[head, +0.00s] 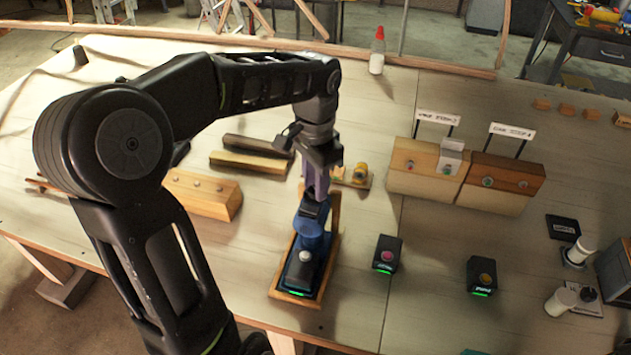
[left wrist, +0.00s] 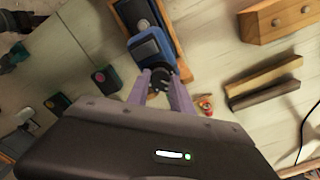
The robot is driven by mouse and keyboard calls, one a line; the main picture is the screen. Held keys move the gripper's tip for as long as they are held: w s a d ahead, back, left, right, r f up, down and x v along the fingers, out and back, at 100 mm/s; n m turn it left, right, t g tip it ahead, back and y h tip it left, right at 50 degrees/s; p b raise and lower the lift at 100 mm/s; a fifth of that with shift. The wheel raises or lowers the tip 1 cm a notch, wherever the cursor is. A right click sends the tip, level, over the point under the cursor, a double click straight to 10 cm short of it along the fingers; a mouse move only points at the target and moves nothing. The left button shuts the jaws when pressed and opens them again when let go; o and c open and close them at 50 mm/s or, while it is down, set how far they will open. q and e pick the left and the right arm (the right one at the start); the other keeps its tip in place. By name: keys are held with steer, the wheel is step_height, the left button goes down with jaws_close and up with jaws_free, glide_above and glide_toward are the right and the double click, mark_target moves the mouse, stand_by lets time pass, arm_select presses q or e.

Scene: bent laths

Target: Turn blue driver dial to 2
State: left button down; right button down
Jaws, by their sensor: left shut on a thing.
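The blue driver (head: 310,232) lies in a wooden tray (head: 333,245) in front of me in the head view. It has a dark base with a pale round button and a green light. The driver also shows in the left wrist view (left wrist: 150,45), with a dark round part at its near end. My left gripper (head: 316,192) reaches down over the driver's far end. Its two purple fingers (left wrist: 164,85) are shut on that dark round part, which seems to be the dial. The number on the dial cannot be read. My right gripper is not in view.
Two small black boxes with green lights, one with a pink button (head: 387,255) and one with a yellow button (head: 482,276), stand to the right. Wooden blocks with signs (head: 465,178) stand behind them. Wood strips (head: 250,160) and a knobbed block (head: 203,195) lie to the left.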

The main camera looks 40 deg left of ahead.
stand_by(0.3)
arm_select(q)
steer(key=c, duration=1.1)
jaws_free()
step_height(320, 180, up, 8)
steer(key=shift+f, duration=0.1)
